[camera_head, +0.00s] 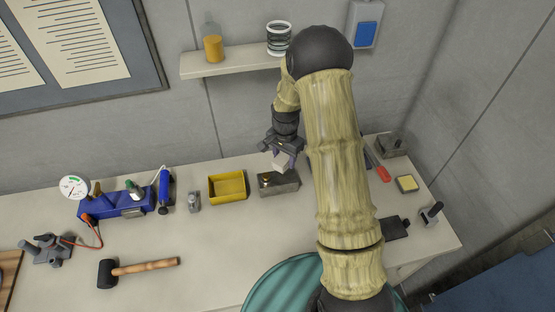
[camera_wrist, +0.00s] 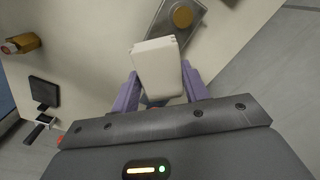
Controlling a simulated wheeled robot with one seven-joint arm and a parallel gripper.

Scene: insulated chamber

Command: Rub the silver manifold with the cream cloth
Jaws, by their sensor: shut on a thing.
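The cream cloth (camera_head: 283,161) is a pale folded block held between the fingers of my gripper (camera_head: 281,153). In the wrist view, the cloth (camera_wrist: 157,68) fills the space between the two purple fingers of my gripper (camera_wrist: 160,88). A grey metal block with a round brass cap, which looks like the silver manifold (camera_head: 287,185), lies on the bench just below and in front of the gripper. The manifold also shows at the top of the wrist view (camera_wrist: 160,38), past the cloth's tip. The cloth appears close to it; I cannot tell whether they touch.
A yellow open bin (camera_head: 212,199) stands left of the manifold. A blue device with a gauge (camera_head: 100,207) and a black mallet (camera_head: 108,273) lie farther left. A shelf (camera_head: 232,64) hangs behind.

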